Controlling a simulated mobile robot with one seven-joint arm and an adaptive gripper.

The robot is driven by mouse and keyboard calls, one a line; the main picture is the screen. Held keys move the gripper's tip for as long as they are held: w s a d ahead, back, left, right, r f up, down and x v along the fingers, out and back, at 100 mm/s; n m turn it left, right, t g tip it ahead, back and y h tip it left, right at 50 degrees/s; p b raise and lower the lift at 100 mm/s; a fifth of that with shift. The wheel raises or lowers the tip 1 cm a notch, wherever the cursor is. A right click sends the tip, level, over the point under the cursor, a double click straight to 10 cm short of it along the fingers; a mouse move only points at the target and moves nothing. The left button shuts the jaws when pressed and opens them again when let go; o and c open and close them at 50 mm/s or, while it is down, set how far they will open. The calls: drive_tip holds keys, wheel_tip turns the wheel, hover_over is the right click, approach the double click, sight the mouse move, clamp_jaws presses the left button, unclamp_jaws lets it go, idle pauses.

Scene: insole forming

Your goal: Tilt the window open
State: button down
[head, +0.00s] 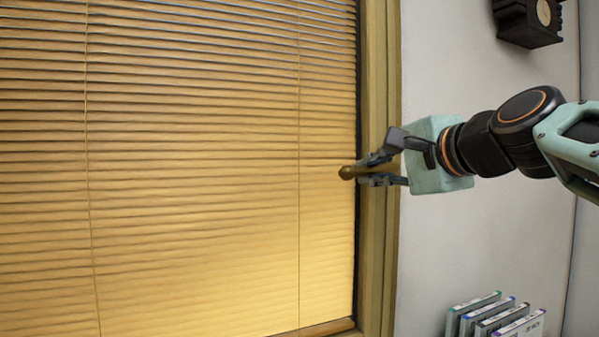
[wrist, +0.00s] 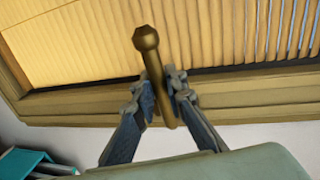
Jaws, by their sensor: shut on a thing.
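The window (head: 378,260) fills the left of the head view, with a wooden frame and closed slatted blinds (head: 200,180) over it. A brass-coloured handle (head: 347,172) sticks out at the right side of the frame, and its knobbed end points left. My gripper (head: 372,172) is shut on the handle. In the wrist view the handle (wrist: 147,42) rises between the two fingers (wrist: 163,92), with its knob beyond the fingertips.
A grey wall (head: 450,60) lies right of the window. A dark wooden box-like object (head: 527,22) hangs at the top right. Several upright folders or cases (head: 495,318) stand at the bottom right. The space around my gripper looks clear.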

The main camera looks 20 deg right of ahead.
drive_tip(key=s+f+t+b, duration=0.1)
drive_tip(key=s+b, duration=0.5)
drive_tip(key=b, duration=0.1)
drive_tip(key=shift+s+d+f+t, duration=0.15)
drive_tip(key=shift+d+f+t, duration=0.1)
drive_tip(key=shift+f+t, duration=0.15)
drive_tip(key=shift+r, duration=0.1)
drive_tip(key=c, duration=1.9)
unclamp_jaws()
drive_tip(key=shift+c, duration=0.2)
drive_tip(key=s, duration=1.2)
drive_tip(key=shift+d+r, duration=0.25)
drive_tip(key=shift+d, duration=0.15)
